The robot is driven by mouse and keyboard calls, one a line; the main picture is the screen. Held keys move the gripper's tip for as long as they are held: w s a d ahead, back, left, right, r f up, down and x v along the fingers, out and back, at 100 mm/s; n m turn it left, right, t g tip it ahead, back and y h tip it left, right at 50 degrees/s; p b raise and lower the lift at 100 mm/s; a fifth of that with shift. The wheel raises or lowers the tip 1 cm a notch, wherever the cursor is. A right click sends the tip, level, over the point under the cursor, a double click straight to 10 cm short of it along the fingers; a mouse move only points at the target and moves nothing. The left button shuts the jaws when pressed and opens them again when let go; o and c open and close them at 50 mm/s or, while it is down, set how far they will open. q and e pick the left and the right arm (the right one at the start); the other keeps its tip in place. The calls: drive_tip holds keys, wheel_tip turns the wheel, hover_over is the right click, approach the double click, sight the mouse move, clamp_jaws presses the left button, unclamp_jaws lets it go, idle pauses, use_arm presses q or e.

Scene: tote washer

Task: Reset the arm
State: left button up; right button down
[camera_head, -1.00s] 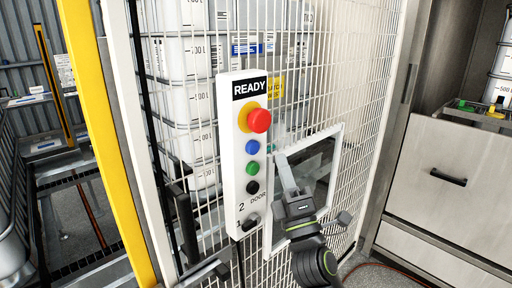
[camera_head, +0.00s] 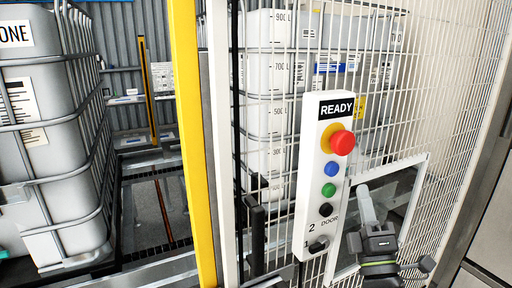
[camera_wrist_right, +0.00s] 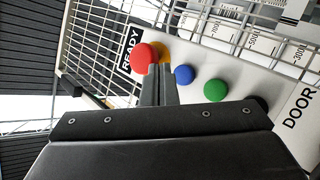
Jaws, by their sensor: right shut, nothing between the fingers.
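My right gripper (camera_head: 367,207) is in front of the lower right side of a white control panel (camera_head: 313,190) in the head view. Its fingers are together and empty, pointing up. The panel carries a READY label (camera_head: 337,108), a red mushroom button (camera_head: 342,142) on a yellow ring, and blue (camera_head: 331,168), green (camera_head: 328,189) and black (camera_head: 325,209) buttons. A dark selector knob (camera_head: 318,246) sits below, near the DOOR marking. In the right wrist view the closed fingertips (camera_wrist_right: 159,72) overlap the red button (camera_wrist_right: 146,57); contact cannot be told. My left gripper is out of view.
A white mesh fence (camera_head: 440,120) surrounds the panel, with a framed opening (camera_head: 405,190) behind my gripper. A yellow post (camera_head: 185,120) stands left. White caged containers stand at far left (camera_head: 40,110) and behind the mesh (camera_head: 270,110).

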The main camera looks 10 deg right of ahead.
drive_tip(key=w+d+f+m+g, duration=0.1)
drive_tip(key=w+f+m+g, duration=0.15)
drive_tip(key=f, duration=0.85)
drive_tip(key=w+d+f+m+g, duration=0.15)
drive_tip(key=f+g, duration=0.25)
drive_tip(key=f, duration=0.7)
drive_tip(key=w+d+f+m+g, duration=0.2)
drive_tip(key=f+m+g, duration=0.1)
drive_tip(key=f, duration=0.9)
drive_tip(key=s+d+f+m+g, duration=0.1)
drive_tip(key=s+f+m+g, duration=0.3)
drive_tip(key=f, duration=1.1)
drive_tip(key=s+f+m+g, duration=0.4)
drive_tip(key=s+f+g, duration=0.1)
drive_tip(key=s+f, duration=1.4)
drive_tip(key=s+f+m+g, duration=0.2)
drive_tip(key=s+f, duration=0.3)
drive_tip(key=s, duration=0.8)
drive_tip(key=s+a+f+m+g+b, duration=0.1)
drive_tip(key=s+f+m+g, duration=0.2)
drive_tip(key=s, duration=1)
wheel_tip(320, 180, down, 3)
drive_tip(key=shift+a+f+g+y, duration=0.1)
drive_tip(key=shift+a+g+y, duration=0.25)
drive_tip(key=shift+g, duration=0.2)
